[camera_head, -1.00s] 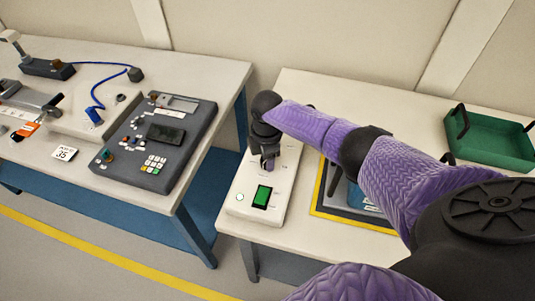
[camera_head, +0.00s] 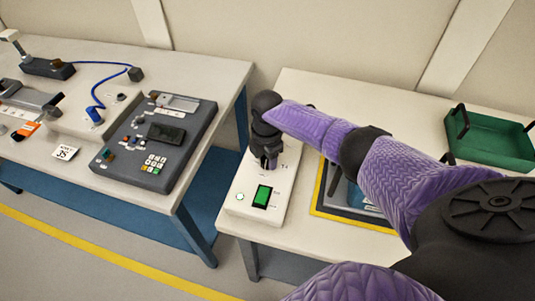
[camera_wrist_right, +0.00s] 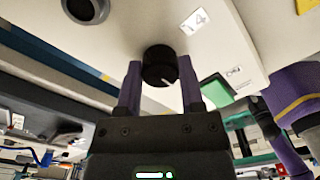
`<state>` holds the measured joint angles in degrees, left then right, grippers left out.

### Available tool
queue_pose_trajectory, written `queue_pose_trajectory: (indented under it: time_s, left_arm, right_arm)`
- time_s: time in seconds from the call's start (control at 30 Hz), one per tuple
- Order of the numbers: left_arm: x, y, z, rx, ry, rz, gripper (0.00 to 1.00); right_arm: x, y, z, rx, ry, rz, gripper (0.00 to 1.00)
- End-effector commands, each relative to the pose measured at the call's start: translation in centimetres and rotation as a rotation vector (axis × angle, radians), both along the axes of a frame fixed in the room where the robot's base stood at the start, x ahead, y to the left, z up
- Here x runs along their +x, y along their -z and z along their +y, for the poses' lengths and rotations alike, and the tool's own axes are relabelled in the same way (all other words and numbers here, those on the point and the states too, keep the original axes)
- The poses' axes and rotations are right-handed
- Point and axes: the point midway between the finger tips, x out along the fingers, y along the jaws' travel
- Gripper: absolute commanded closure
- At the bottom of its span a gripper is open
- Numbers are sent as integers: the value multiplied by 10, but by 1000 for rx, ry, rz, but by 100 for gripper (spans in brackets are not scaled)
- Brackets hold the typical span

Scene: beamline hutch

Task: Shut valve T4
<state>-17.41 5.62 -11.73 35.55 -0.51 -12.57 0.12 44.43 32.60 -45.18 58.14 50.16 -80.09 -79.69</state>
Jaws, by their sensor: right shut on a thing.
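The T4 valve is a round black knob (camera_wrist_right: 160,67) with a white pointer line, on a white panel (camera_head: 232,207). A label reading 4 at its end (camera_wrist_right: 194,20) is beside the knob in the right wrist view. My right gripper (camera_head: 269,163) reaches down onto the panel in the head view and hides the knob there. In the right wrist view its two purple fingers (camera_wrist_right: 158,82) stand on either side of the knob, shut on it. A green lit window (camera_head: 262,196) and a small round pale lamp (camera_head: 240,197) are on the panel's near end. My left gripper is not in view.
Right of the panel lies a yellow-edged dark mat (camera_head: 355,222), partly under my arm. A green tray (camera_head: 495,145) stands at the far right. Across a gap, the left table holds a grey keypad console (camera_head: 160,140) and a blue cable (camera_head: 100,85).

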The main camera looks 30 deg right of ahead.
Motion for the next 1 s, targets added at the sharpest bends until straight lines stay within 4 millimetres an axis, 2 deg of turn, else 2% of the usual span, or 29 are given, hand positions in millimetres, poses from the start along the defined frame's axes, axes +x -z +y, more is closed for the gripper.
queue_pose_trajectory:
  time_s: [0.13, 0.17, 0.3, 0.6, 0.67, 0.9, 1.0]
  left_arm:
    - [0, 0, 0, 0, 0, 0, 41]
    - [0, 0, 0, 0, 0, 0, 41]
    - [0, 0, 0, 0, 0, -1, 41]
    - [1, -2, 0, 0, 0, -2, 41]
    - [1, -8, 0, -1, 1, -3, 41]
    - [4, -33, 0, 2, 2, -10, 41]
    - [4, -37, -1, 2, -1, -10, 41]
  right_arm:
    - [1, -1, 1, 2, 0, -4, 100]
    - [1, -1, 1, 2, 0, -4, 45]
    - [1, -1, 1, 1, 0, -3, 16]
    - [0, -4, 0, 1, 1, -2, 16]
    - [1, -15, 0, 1, 0, -3, 16]
    - [1, -77, 0, 1, 0, -6, 16]
    - [1, -93, 0, 1, 0, -4, 16]
